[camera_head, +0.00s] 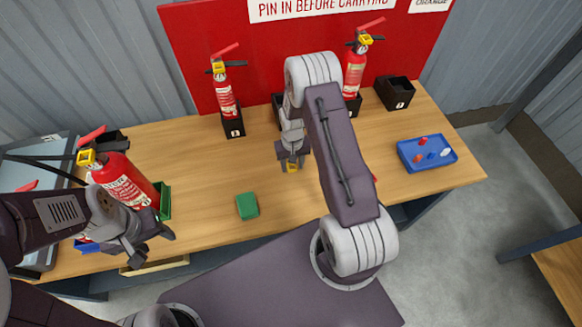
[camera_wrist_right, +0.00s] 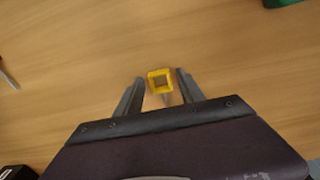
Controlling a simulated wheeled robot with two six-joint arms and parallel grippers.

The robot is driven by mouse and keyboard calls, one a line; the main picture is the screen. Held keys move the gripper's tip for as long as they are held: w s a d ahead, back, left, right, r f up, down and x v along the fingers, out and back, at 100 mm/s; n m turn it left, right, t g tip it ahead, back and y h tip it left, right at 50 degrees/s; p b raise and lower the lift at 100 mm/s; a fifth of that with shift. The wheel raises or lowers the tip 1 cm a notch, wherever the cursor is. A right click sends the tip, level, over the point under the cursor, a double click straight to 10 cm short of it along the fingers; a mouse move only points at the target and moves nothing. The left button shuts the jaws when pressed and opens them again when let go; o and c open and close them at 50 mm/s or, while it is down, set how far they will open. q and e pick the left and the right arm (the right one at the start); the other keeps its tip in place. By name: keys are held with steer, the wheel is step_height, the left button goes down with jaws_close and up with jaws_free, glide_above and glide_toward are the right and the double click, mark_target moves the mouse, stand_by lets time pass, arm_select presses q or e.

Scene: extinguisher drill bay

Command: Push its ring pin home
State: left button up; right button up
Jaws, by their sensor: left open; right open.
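A yellow square ring pin (camera_head: 292,167) shows at the tip of my right gripper (camera_head: 291,162). In the right wrist view the pin's yellow ring (camera_wrist_right: 160,78) is between the two open fingers (camera_wrist_right: 160,87), and part of its grey stem shows toward the palm. I cannot tell whether a finger touches it. A large red extinguisher (camera_head: 125,182) with a red lever and a yellow part at its head (camera_head: 86,158) stands tilted at the left, by a green holder (camera_head: 165,201). My left gripper (camera_head: 155,247) is open and empty in front of it.
Two smaller extinguishers (camera_head: 226,98) (camera_head: 354,72) stand in black holders at the red back board (camera_head: 200,60). A black box (camera_head: 396,92) is at the right rear. A blue tray (camera_head: 427,165) holds small pieces. A green block (camera_head: 247,205) lies mid-bench; bare wood surrounds it.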

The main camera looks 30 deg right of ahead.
mark_target(292, 167)
jaws_close()
steer(key=shift+r+p, duration=1.35)
steer(key=shift+r, duration=0.2)
